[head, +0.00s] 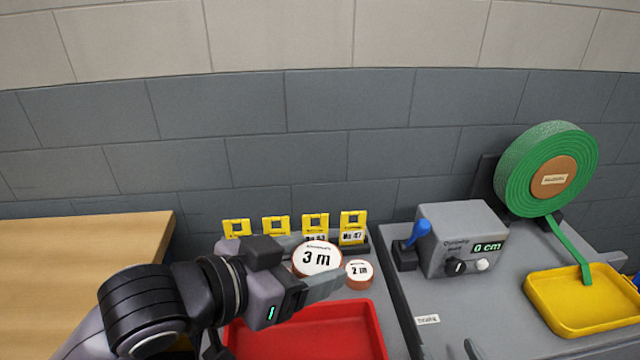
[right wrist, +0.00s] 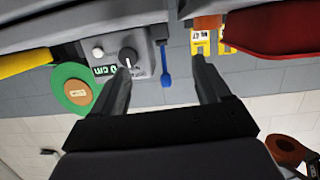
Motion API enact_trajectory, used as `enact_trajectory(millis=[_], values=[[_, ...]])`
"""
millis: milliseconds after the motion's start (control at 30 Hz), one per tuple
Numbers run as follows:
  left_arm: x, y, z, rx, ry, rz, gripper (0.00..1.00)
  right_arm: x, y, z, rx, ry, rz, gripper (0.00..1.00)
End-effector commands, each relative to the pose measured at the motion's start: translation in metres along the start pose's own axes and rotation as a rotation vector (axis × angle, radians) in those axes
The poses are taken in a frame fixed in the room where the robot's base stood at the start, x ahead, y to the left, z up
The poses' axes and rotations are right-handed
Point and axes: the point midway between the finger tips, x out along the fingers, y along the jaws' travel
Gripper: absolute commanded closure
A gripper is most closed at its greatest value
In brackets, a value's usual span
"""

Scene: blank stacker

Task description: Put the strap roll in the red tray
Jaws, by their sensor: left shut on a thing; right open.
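My left gripper (head: 308,268) is shut on a roll with a white "3 m" top (head: 318,257) and a reddish-brown side. In the head view it appears at the back edge of the red tray (head: 372,335); its height is hard to tell. A smaller "2 m" roll (head: 358,273) shows just right of the left fingertips. The visible part of the tray is empty; its front is cut off. My right gripper (right wrist: 160,75) is open and empty in the right wrist view. Its fingertips also show at the bottom of the head view (head: 446,350).
A large green strap reel (head: 545,170) feeds its strap down into a yellow tray (head: 590,318). A grey box (head: 462,240) reads "0 cm" and has a blue lever (head: 420,232). Several yellow cards (head: 315,226) stand behind the red tray. A wooden surface (head: 80,250) is at left.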

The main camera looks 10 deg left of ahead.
Motion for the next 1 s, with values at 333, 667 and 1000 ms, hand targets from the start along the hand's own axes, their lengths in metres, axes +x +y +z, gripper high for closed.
enact_trajectory(millis=[333,667,1000], values=[[0.0,0.0,0.0,-0.001,0.002,-0.001,0.63,0.053,-0.062,-0.163,-0.211,0.508,-0.129,0.24],[0.0,0.0,0.0,-0.001,0.002,-0.001,0.63,0.039,-0.139,-0.292,-0.453,0.972,-0.289,0.24],[0.0,0.0,0.0,0.0,0.002,-0.001,0.63,-0.015,-0.225,-0.37,-0.768,1.413,-0.503,0.24]])
